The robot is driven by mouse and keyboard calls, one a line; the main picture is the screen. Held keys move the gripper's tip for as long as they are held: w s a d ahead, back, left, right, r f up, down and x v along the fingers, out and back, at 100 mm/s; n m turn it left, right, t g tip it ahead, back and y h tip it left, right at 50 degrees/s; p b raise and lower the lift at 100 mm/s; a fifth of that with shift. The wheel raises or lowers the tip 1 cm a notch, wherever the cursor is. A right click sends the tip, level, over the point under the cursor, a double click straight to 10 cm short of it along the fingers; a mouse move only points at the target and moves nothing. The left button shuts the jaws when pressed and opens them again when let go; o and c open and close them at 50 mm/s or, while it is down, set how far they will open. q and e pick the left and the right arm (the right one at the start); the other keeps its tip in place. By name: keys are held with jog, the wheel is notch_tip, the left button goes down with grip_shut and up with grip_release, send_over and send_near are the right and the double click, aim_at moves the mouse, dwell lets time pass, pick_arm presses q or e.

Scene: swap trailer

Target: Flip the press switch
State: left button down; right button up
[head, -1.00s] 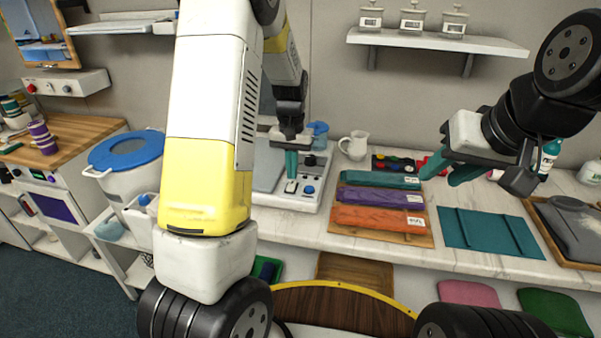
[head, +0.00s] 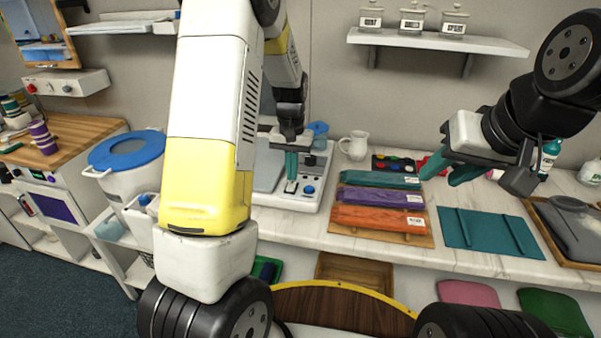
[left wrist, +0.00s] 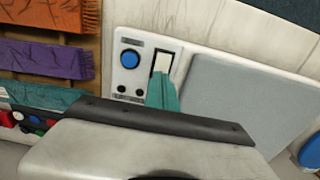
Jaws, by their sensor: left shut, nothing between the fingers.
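The press (head: 310,203) is a white machine on the counter with a grey plate, a blue knob (head: 309,190) and a pale rocker switch. In the left wrist view the switch (left wrist: 162,62) sits in a dark frame beside the blue knob (left wrist: 130,58). My left gripper (head: 291,172) is shut and empty, its teal fingers pointing down at the switch. In the left wrist view the fingertips (left wrist: 162,78) overlap the switch's near end; I cannot tell whether they touch it. My right gripper (head: 447,174) is open and empty above the counter.
A board with folded teal, purple and orange cloths (head: 380,217) lies right of the press. A teal mat (head: 490,232) lies further right. A blue-lidded bin (head: 126,150) stands at the left.

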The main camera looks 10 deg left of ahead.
pick_arm(q)
jog(key=shift+f, duration=0.75)
jog(key=shift+r, duration=3.55)
